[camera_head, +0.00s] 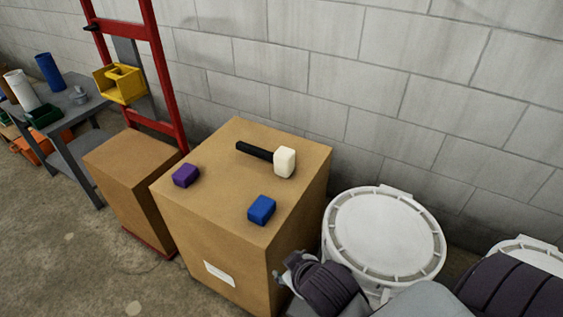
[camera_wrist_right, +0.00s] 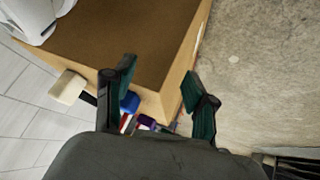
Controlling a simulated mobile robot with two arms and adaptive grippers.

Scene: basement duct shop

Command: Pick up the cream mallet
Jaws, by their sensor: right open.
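The cream mallet (camera_head: 285,161) lies on top of a large cardboard box (camera_head: 225,250). Its blocky cream head is at the right and its black handle points left toward the wall side. In the right wrist view the cream head (camera_wrist_right: 68,87) shows left of the fingers, and the handle is mostly hidden behind a finger. My right gripper (camera_wrist_right: 158,84) is open, with nothing between its fingers. In the head view my right arm is low at the right, beside the box and below the mallet. My left gripper is not in view.
A purple block (camera_head: 186,175) and a blue block (camera_head: 261,210) share the box top with the mallet. A white lidded bucket (camera_head: 383,235) stands right of the box. A red hand truck (camera_head: 166,75), a smaller box (camera_head: 133,160) and a grey table (camera_head: 75,110) stand left.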

